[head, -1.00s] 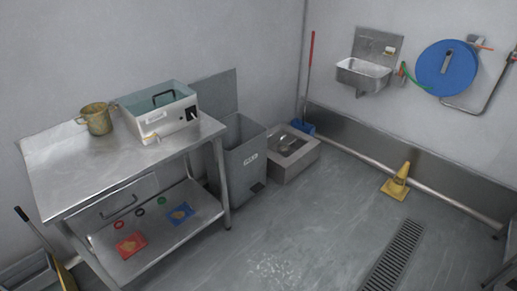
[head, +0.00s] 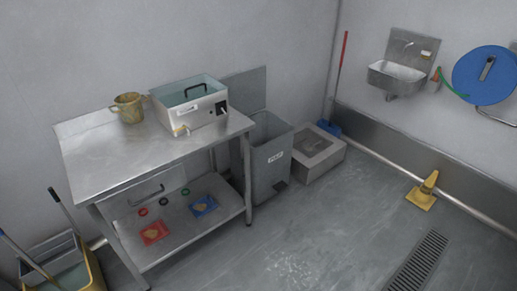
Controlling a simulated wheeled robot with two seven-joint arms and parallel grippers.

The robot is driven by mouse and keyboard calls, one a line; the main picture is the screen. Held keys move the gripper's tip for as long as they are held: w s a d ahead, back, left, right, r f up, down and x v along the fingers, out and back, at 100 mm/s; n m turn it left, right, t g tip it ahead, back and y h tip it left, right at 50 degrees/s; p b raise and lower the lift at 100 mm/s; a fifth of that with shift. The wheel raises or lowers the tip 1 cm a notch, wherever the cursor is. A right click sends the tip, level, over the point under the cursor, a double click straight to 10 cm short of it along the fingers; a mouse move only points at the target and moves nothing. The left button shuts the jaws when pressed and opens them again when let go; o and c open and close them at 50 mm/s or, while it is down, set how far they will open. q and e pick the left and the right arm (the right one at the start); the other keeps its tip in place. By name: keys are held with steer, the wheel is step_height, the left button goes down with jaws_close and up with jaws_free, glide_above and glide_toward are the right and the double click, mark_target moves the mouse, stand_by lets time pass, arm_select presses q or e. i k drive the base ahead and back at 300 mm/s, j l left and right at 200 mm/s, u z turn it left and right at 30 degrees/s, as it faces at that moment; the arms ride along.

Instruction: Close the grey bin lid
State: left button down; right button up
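The grey bin (head: 269,170) stands on the floor just right of the steel table, with a white label and a dark pedal at its front. Its grey lid (head: 245,90) is open, standing upright against the wall behind the bin. The table and the steel box on it hide part of the bin's left side and of the lid. Neither of my grippers shows in the head view.
The steel table (head: 100,162) carries a mug (head: 128,107) and a steel box (head: 192,104). A low grey box (head: 317,152) stands right of the bin. A yellow mop bucket (head: 88,272) and a yellow cone (head: 424,192) stand on the floor. The middle floor is clear.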

mark_target(247, 92)
steer(key=i+l, duration=0.2)
steer(key=i, duration=0.2)
steer(key=i+l+u, duration=0.1)
steer(key=i, duration=0.3)
steer(key=i+l, duration=0.3)
steer(key=i+u, duration=0.05)
steer(key=i, duration=0.05)
